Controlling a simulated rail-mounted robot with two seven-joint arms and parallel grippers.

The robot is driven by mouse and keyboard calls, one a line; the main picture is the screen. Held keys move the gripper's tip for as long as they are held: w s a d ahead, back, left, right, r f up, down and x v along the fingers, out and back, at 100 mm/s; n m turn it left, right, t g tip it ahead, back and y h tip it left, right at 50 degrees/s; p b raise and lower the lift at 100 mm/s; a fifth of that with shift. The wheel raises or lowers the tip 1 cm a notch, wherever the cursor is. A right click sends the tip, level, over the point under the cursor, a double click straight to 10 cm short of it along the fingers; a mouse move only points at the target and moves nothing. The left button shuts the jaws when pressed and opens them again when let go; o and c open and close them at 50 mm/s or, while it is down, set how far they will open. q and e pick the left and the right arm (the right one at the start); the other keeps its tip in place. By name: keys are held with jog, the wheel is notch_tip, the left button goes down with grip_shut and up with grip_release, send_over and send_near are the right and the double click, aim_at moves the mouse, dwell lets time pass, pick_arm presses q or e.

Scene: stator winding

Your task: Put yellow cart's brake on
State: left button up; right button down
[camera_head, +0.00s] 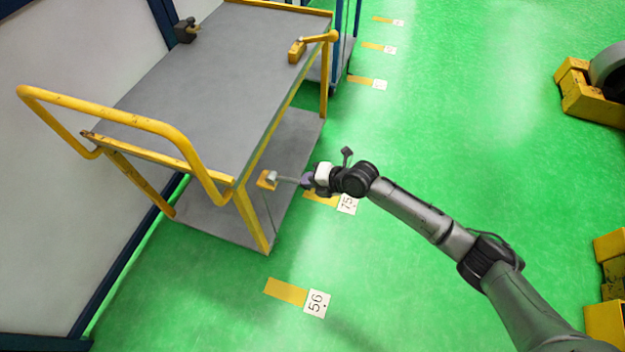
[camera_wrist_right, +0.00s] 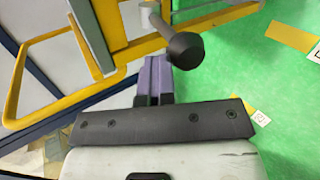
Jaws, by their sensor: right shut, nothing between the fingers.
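The yellow cart (camera_head: 190,70) has a yellow frame and push handle, a grey top and a grey lower shelf. A brake lever with a yellow base (camera_head: 267,180) and a grey rod sits low at the shelf's right edge. In the right wrist view a dark round knob (camera_wrist_right: 186,50) on a short stem is just beyond and right of the fingertips. My right gripper (camera_head: 305,181), with purple fingers, is at the rod's outer end. Its fingers (camera_wrist_right: 155,62) are shut and empty, close to the knob; I cannot tell if they touch. My left gripper is not in view.
A blue-framed cart (camera_head: 345,45) stands behind. Yellow stands (camera_head: 590,100) are at the right. The green floor (camera_head: 460,110) between is clear, with numbered markers (camera_head: 316,303).

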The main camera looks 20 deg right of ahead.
jog(key=shift+s+d+f, duration=0.1)
jog(key=shift+f, duration=0.2)
jog(key=shift+r, duration=0.15)
jog(key=r+p, duration=0.1)
jog(key=r, duration=0.1)
jog(key=r+p, duration=0.2)
jog(key=shift+a, duration=0.4)
jog(key=p+v, duration=0.2)
jog(key=v, duration=0.8)
jog(key=shift+a+r, duration=0.25)
jog(key=shift+r, duration=0.05)
